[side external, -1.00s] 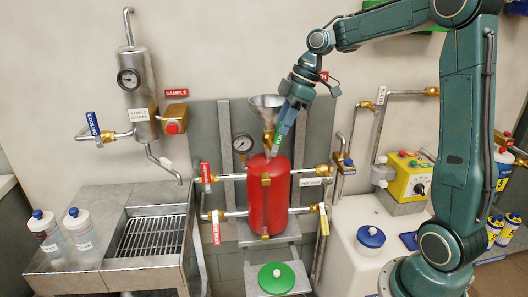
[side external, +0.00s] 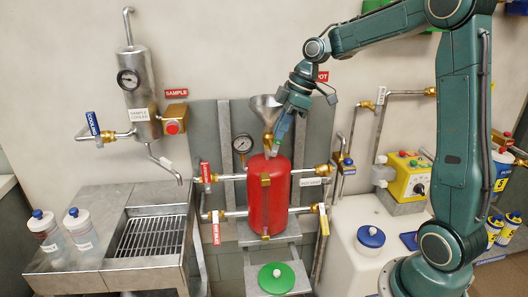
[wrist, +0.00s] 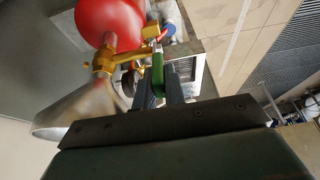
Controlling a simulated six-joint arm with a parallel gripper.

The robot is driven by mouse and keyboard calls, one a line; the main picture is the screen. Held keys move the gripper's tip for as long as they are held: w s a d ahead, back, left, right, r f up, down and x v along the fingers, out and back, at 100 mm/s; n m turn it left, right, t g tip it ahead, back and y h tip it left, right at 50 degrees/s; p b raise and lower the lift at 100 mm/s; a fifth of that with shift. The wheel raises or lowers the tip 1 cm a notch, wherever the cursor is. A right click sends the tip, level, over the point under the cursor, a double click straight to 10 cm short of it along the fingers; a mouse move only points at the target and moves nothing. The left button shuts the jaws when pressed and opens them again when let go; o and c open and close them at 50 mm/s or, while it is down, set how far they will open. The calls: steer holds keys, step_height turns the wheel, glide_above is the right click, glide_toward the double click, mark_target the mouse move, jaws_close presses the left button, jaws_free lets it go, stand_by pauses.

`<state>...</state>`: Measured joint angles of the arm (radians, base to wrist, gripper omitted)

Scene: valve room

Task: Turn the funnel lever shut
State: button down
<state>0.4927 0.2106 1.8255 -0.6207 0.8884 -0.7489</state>
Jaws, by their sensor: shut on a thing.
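The funnel (side external: 264,108) is a grey metal cone above the red tank (side external: 268,200), on a brass valve body (side external: 268,140). In the wrist view the funnel (wrist: 75,112) shows at the left, with the brass valve (wrist: 103,60) between it and the tank. The funnel lever (wrist: 157,72) has a green grip and lies between the two fingers of my gripper (wrist: 161,88), which is shut on it. In the side view my gripper (side external: 277,146) points down beside the valve, just above the tank top, and hides most of the lever.
A pressure gauge (side external: 242,144) stands left of the funnel. A yellow control box (side external: 408,176) and a white cabinet (side external: 365,262) stand at the right.

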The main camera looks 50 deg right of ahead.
mark_target(281, 144)
steer(key=shift+s+d, duration=0.1)
steer(key=t+y, duration=0.1)
steer(key=s+d+f+t+y, duration=0.1)
steer(key=s+d+t+y, duration=0.1)
steer(key=shift+f, duration=0.25)
steer(key=shift+s+d+f+t+y, duration=0.2)
steer(key=shift+f+t+y, duration=0.05)
steer(key=shift+t+y, duration=0.3)
steer(key=shift+s+d+f+t+y, duration=0.15)
steer(key=shift+d+f+t+y, duration=0.1)
steer(key=shift+t+y, duration=0.3)
steer(key=shift+s+d+f+t+y, duration=0.15)
steer(key=shift+s+f+t+y, duration=0.05)
steer(key=shift+f+t+y, duration=0.25)
steer(key=shift+s+d+f+t+y, duration=0.15)
steer(key=shift+f+t+y, duration=0.2)
steer(key=shift+t+y, duration=0.2)
steer(key=c, duration=1.5)
jaws_free()
steer(key=shift+o, duration=0.2)
